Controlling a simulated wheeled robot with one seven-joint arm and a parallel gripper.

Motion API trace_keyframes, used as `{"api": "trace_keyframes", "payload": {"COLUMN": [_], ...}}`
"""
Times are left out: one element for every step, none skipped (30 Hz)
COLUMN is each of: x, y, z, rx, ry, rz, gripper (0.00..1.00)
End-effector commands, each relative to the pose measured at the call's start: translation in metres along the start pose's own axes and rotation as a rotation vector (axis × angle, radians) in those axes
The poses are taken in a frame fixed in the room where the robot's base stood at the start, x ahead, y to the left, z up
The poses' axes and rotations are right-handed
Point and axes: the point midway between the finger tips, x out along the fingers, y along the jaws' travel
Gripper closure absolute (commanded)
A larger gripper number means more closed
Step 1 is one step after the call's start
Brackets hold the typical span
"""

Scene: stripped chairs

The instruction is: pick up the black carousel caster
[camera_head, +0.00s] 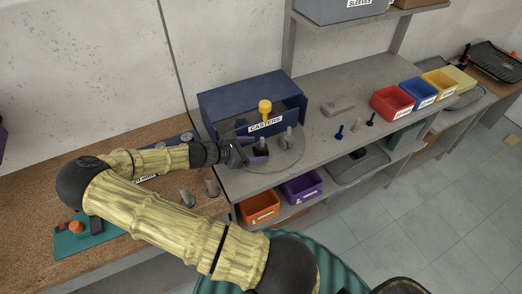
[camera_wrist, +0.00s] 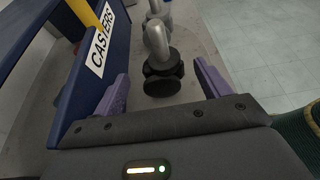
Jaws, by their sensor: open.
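In the wrist view a caster with a grey stem and a black wheel base (camera_wrist: 162,78) stands upright on the round grey carousel plate (camera_wrist: 205,50). It is between and ahead of my gripper's purple fingers. My gripper (camera_wrist: 160,84) is open and empty, one finger on each side, with no clear contact. In the head view my gripper (camera_head: 252,152) is low over the carousel's left part (camera_head: 290,160), in front of the CASTERS bin. It largely hides the nearest caster there. More grey-stemmed casters (camera_head: 287,139) stand to the right on the carousel.
The blue CASTERS bin (camera_head: 232,101) stands close behind, with a yellow caster (camera_head: 265,107) at its front. In the wrist view its labelled wall (camera_wrist: 83,75) is just left of my gripper. Blue (camera_head: 339,132) and black (camera_head: 371,120) pieces stand right.

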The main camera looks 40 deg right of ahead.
Motion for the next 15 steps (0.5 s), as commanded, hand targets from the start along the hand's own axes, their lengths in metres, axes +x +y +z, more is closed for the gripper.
{"api": "trace_keyframes", "payload": {"x": [0.004, 0.007, 0.011, 0.015, 0.019, 0.025, 0.029, 0.034, 0.039, 0.043, 0.045, 0.047, 0.049, 0.049, 0.050], "y": [-0.001, -0.001, -0.001, -0.001, -0.001, -0.002, -0.002, -0.002, -0.002, -0.001, -0.001, -0.001, -0.001, -0.001, -0.001], "z": [0.002, 0.003, 0.004, 0.004, 0.005, 0.005, 0.005, 0.005, 0.004, 0.004, 0.004, 0.003, 0.003, 0.003, 0.002], "rx": [-0.001, -0.001, -0.001, -0.001, -0.001, -0.001, -0.001, -0.001, -0.001, -0.001, -0.001, 0.000, 0.000, 0.000, 0.000], "ry": [-0.002, -0.003, -0.003, -0.003, -0.004, -0.004, -0.004, -0.004, -0.004, -0.004, -0.003, -0.002, -0.001, -0.001, -0.001], "rz": [-0.002, -0.003, -0.003, -0.003, -0.005, -0.004, -0.004, -0.004, -0.004, -0.004, -0.003, -0.002, -0.001, -0.001, 0.000], "gripper": [0.25, 0.25, 0.25, 0.25, 0.25, 0.25, 0.25, 0.25, 0.25, 0.25, 0.25, 0.25, 0.25, 0.25, 0.25]}}
